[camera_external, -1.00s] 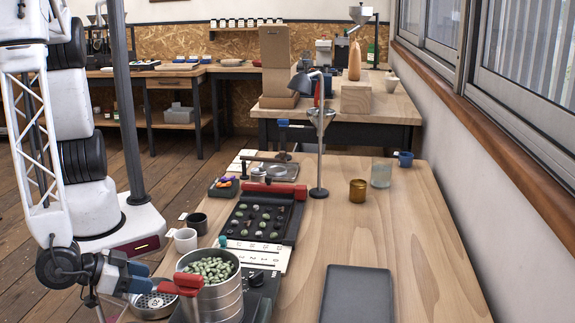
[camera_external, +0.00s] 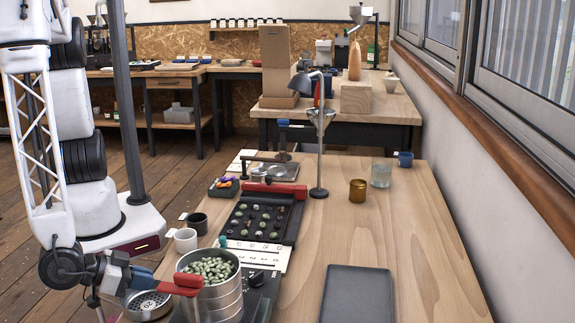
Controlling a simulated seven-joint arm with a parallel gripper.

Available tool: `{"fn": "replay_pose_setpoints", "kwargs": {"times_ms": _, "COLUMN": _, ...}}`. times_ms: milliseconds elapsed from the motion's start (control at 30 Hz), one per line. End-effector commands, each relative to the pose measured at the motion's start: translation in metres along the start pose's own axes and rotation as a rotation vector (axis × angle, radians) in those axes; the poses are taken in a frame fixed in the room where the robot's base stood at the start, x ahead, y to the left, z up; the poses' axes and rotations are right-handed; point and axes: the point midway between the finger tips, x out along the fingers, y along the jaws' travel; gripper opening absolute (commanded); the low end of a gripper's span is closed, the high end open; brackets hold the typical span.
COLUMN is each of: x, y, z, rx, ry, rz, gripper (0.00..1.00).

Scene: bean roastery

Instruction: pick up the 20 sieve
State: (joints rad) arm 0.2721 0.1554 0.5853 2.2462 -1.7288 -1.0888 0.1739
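A stack of round metal sieves (camera_external: 222,300) stands at the front left of the table, with green beans (camera_external: 208,268) in its top. A separate shallow metal sieve with a perforated bottom (camera_external: 149,304) lies just left of the stack, partly behind my gripper. I cannot read a number on any sieve. My gripper (camera_external: 184,294) reaches in from the left, its red-tipped fingers spread apart. The upper fingertip overlaps the stack's left side in the view; whether it touches cannot be told. Nothing is visibly held.
A dark bean tray with a red bar (camera_external: 272,188) and a white marked card (camera_external: 262,254) lie behind the stack. Two cups (camera_external: 185,240) stand left of them. A lamp (camera_external: 319,150), an amber glass (camera_external: 357,190) and a dark tray (camera_external: 357,295) stand rightward. The table's right-middle is clear.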

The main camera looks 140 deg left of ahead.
Motion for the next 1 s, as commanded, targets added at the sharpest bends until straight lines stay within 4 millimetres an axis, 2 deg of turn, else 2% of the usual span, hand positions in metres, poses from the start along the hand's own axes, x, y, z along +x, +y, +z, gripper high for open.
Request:
{"fn": "replay_pose_setpoints", "kwargs": {"times_ms": 533, "x": -0.002, "y": 0.0, "z": -0.004, "rx": -0.001, "ry": 0.0, "rz": 0.0, "gripper": 0.0}}
{"fn": "replay_pose_setpoints", "kwargs": {"times_ms": 867, "x": -0.017, "y": 0.001, "z": -0.03, "rx": -0.003, "ry": 0.0, "rz": 0.001, "gripper": 0.0}}
{"fn": "replay_pose_setpoints", "kwargs": {"times_ms": 1000, "x": -0.024, "y": -0.024, "z": -0.03, "rx": 0.003, "ry": 0.001, "rz": 0.001, "gripper": 0.0}}
